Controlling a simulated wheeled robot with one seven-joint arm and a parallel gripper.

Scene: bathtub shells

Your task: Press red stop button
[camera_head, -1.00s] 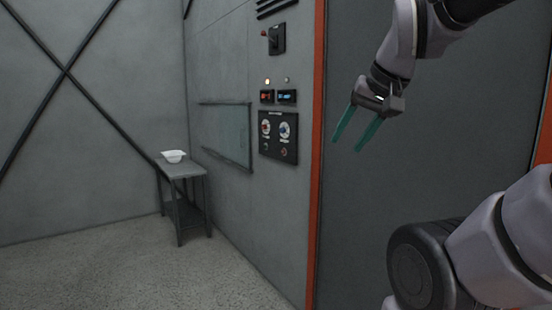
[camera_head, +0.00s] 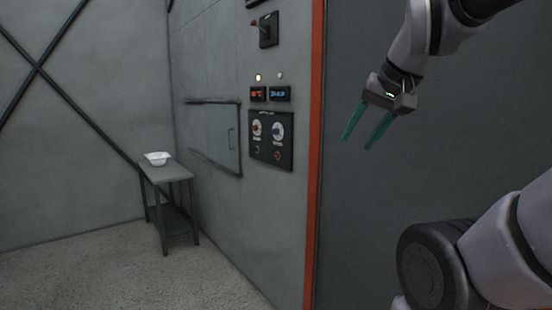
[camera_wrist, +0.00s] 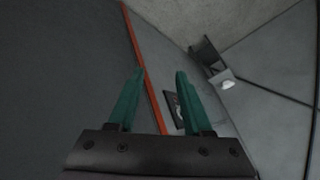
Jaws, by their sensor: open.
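A black control panel (camera_head: 286,155) with two round dials is on the grey wall, left of the orange-red edge strip. A small red-ringed button (camera_head: 277,155) sits low on its right side, and a darker one (camera_head: 257,150) low on its left. Which is the stop button cannot be read at this size. My gripper (camera_head: 357,142) is open and empty, with two green fingers pointing down-left, to the right of the panel and apart from it. In the wrist view the open fingers (camera_wrist: 160,72) partly cover a dark panel.
A wall window or hatch (camera_head: 215,135) is to the left. A small table (camera_head: 170,172) holds a white bowl (camera_head: 158,158). The floor (camera_head: 110,275) ahead is clear.

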